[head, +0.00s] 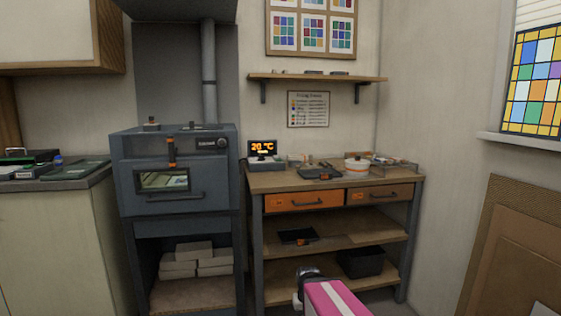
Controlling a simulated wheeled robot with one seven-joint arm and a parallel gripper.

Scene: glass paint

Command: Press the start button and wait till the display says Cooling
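The display (262,147) is a small dark screen at the left end of the workbench top. It reads 20 °C in orange, with smaller writing below that is too small to read. A grey control box (266,164) sits under it; a start button cannot be made out clearly. The blue-grey kiln (172,205) stands left of the bench with its door shut, and a pale, coloured panel shows through its window. My gripper (306,274) is low in front of the bench, well apart from the display and kiln. Its fingers are too small and dark to tell open from shut.
The wooden workbench (330,181) carries a dark tray, a white pot (357,165) and small items. Its orange drawers (303,200) are shut. A black bin (361,263) is on a lower shelf. Boards (503,255) lean on the right wall. A counter (55,186) stands left.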

